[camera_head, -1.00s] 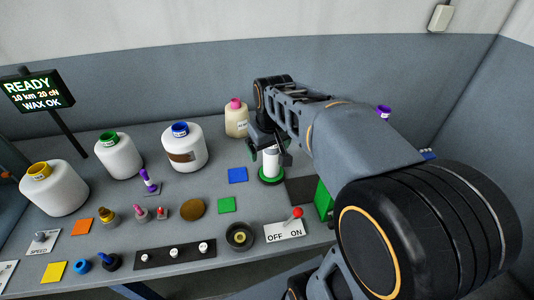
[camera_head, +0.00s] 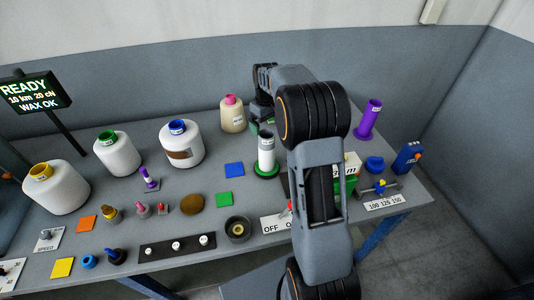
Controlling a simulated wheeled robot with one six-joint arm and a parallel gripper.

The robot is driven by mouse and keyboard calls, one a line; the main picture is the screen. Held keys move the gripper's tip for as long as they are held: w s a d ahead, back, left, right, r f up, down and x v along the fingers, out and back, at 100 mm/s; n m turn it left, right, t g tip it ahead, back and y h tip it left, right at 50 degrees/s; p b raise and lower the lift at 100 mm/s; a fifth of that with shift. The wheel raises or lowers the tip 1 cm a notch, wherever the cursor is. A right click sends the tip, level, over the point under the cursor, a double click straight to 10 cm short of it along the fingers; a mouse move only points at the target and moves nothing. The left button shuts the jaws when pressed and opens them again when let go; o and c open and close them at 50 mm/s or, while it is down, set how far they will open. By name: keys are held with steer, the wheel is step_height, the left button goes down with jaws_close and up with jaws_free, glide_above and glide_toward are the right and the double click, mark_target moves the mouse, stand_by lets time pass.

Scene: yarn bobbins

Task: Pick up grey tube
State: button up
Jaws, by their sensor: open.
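A white and grey tube (camera_head: 266,148) stands upright on a round green base (camera_head: 266,170) near the middle of the table; it is the only tube here with grey on it. My gripper (camera_head: 259,114) is at the back of the table, just above and behind the tube in the picture, apart from it as far as I can see. Its jaws are open. The fingers are small and dark, and my arm partly covers that area.
A cream bobbin with a pink top (camera_head: 233,114) stands close left of my gripper. White bobbins (camera_head: 182,147) stand further left. A purple tube (camera_head: 369,120) is at right. My arm covers part of the table's right side.

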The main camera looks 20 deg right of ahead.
steer(key=shift+f+p, duration=0.95)
steer(key=shift+f, duration=2.85)
steer(key=shift+c, duration=0.3)
steer(key=c, duration=1.2)
steer(key=shift+o, duration=0.2)
step_height(320, 180, up, 10)
steer(key=b, duration=0.1)
steer(key=shift+b, duration=0.4)
steer(key=shift+s+d, duration=0.1)
steer(key=shift+d, duration=0.05)
